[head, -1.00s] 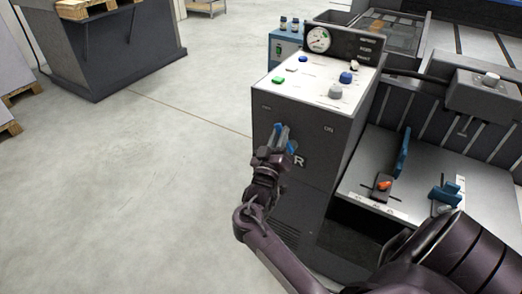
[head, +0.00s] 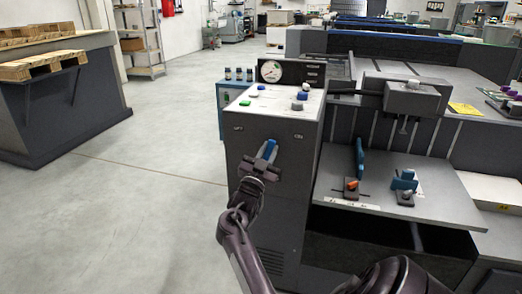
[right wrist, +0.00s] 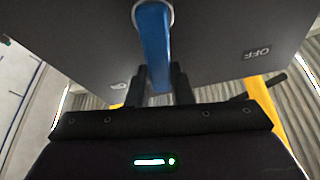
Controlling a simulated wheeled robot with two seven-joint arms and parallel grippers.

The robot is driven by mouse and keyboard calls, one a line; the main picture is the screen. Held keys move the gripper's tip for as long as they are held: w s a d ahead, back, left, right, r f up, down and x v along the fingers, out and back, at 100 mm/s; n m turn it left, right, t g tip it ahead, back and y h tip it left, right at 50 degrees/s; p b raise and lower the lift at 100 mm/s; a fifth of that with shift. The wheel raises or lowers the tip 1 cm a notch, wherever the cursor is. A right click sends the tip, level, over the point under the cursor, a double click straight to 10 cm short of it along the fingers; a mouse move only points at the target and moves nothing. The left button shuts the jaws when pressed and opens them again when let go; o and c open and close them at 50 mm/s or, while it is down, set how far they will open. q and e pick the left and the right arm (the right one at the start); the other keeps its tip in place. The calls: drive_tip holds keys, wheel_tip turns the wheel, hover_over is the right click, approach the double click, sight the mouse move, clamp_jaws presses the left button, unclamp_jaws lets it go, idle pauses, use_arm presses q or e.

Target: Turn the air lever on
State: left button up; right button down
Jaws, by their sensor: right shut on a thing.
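The air lever is a blue bar (head: 269,149) on the front of the grey control cabinet (head: 285,170), between an OFF mark at left and an ON mark (head: 297,136) at right. It leans slightly to the right at its top. My right gripper (head: 262,163) is at the lever's lower part. In the right wrist view the blue lever (right wrist: 154,45) hangs from a round pivot and runs between the fingers of my right gripper (right wrist: 160,88), which are shut on it. An upside-down OFF label (right wrist: 257,53) shows to its right. My left gripper is out of view.
The cabinet top carries buttons (head: 245,103) and a round gauge (head: 271,71). To the right is a machine table (head: 430,200) with blue and orange clamps. Open floor (head: 160,190) lies to the left, with a dark bench (head: 60,100) beyond.

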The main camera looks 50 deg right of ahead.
drive_tip(key=m, duration=0.1)
drive_tip(key=m+g+b, duration=0.1)
drive_tip(key=s+m+g, duration=0.1)
drive_tip(key=m, duration=0.1)
drive_tip(key=shift+s+d+f+b, duration=0.1)
drive_tip(key=shift+d+f+b, duration=0.15)
drive_tip(key=shift+b, duration=0.15)
drive_tip(key=shift+s+d+f+m+g+y+b, duration=0.15)
drive_tip(key=shift+m+g+b, duration=0.2)
drive_tip(key=shift+m, duration=0.3)
drive_tip(key=shift+s+m+g+y+b, duration=0.1)
drive_tip(key=shift+s+m+g+b, duration=0.15)
drive_tip(key=shift+m, duration=0.45)
drive_tip(key=shift+s+d+f+m+g+y+b, duration=0.1)
drive_tip(key=shift+m+g+b, duration=0.25)
drive_tip(key=shift+m, duration=0.3)
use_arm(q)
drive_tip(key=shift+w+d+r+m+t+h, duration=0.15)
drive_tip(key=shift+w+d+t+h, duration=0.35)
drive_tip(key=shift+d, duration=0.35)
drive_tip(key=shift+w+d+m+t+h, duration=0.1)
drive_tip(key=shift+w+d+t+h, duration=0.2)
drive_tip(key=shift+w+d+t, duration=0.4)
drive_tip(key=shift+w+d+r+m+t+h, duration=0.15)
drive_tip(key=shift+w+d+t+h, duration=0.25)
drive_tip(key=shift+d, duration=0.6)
